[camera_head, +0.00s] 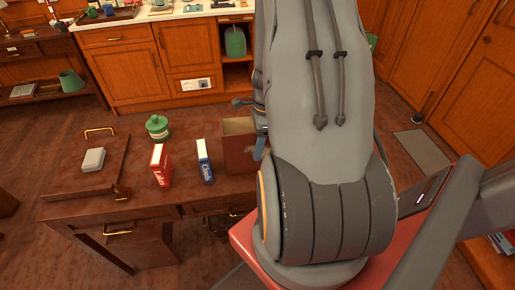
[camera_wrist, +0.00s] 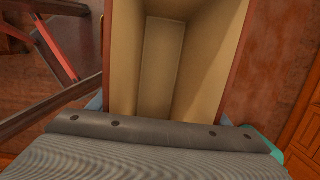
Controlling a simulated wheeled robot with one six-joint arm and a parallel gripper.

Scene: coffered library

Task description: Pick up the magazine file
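The magazine file (camera_head: 238,148) is a brown, open-topped box standing upright at the right end of the desk. In the wrist view its pale tan inside (camera_wrist: 160,65) fills the middle, with the open top toward the camera. My gripper (camera_head: 251,122) is at the file's upper right in the head view, partly hidden by my arm. In the wrist view my gripper (camera_wrist: 160,110) has bluish fingertips, one outside each side of the file. The fingers are spread wide; firm contact with the walls does not show.
The desk (camera_head: 150,205) also holds a blue-and-white box (camera_head: 204,162), a red box (camera_head: 160,166), a green jar (camera_head: 157,127) and a tray (camera_head: 112,150) with a pale block (camera_head: 93,159). Wooden cabinets (camera_head: 125,65) stand behind, across open floor.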

